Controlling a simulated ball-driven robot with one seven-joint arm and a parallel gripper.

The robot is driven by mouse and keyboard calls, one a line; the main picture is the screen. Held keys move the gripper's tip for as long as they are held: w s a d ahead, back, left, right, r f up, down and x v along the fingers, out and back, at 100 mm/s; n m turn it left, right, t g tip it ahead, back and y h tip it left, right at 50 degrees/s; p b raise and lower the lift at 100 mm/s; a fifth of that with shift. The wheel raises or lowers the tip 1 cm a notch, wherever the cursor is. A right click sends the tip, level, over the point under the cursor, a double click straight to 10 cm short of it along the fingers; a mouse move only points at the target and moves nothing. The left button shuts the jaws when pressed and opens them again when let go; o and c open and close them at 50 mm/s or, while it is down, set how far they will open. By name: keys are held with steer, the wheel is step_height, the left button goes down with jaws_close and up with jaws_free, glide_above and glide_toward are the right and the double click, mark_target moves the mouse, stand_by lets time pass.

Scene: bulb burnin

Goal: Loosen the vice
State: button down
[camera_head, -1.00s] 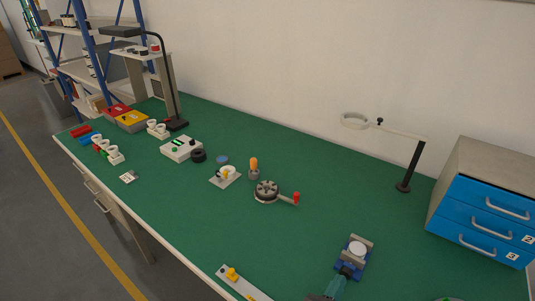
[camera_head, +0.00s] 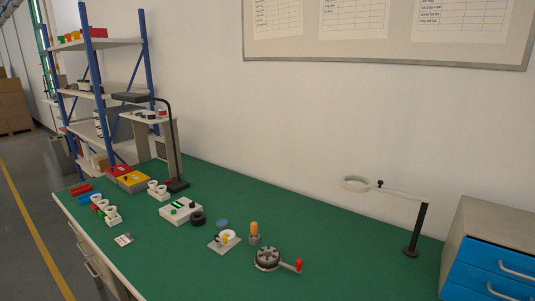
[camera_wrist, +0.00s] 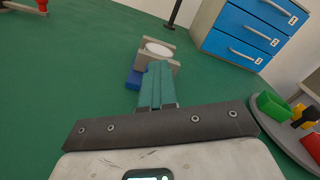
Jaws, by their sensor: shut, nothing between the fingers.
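The vice shows in the wrist view, with grey jaws (camera_wrist: 171,47) and a blue base (camera_wrist: 134,78). A white round disc (camera_wrist: 158,48) sits between its jaws. My gripper (camera_wrist: 159,66) has teal fingers that are together, with nothing between them. The fingertips point at the vice and overlap its near side in the picture; I cannot tell whether they touch it. The fingers hide part of the near jaw and base, and no vice handle can be made out. The vice and my gripper are out of the head view.
A round dark fixture (camera_head: 267,259) with a red-knobbed arm (camera_head: 298,265) stands on the green bench. A ring on a black stand (camera_head: 414,235) and blue drawers (camera_head: 492,280) are at right. A round tray with coloured parts (camera_wrist: 285,132) lies right of my gripper.

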steer(key=shift+w+f+b, duration=0.15)
steer(key=shift+w+b, duration=0.45)
steer(key=shift+b, duration=0.4)
steer(key=shift+w+f, duration=0.15)
steer(key=shift+w, duration=0.05)
steer(key=shift+w+a+b, duration=0.2)
steer(key=shift+a+b, duration=0.05)
steer(key=shift+b, duration=0.15)
steer(key=shift+a+f+b, duration=0.1)
steer(key=shift+a+b, duration=0.05)
steer(key=shift+b, duration=0.2)
steer(key=shift+w+a, duration=0.1)
steer(key=shift+w, duration=0.05)
steer(key=shift+w+a+r, duration=0.1)
steer(key=shift+a+r, duration=0.05)
steer(key=shift+r, duration=0.1)
steer(key=shift+f+p+v, duration=0.1)
steer(key=shift+p+v, duration=0.1)
steer(key=shift+v, duration=1.35)
steer(key=shift+f+p+v, duration=0.15)
steer(key=shift+p+v, duration=0.05)
steer(key=shift+v, duration=1.35)
steer(key=shift+a, duration=0.1)
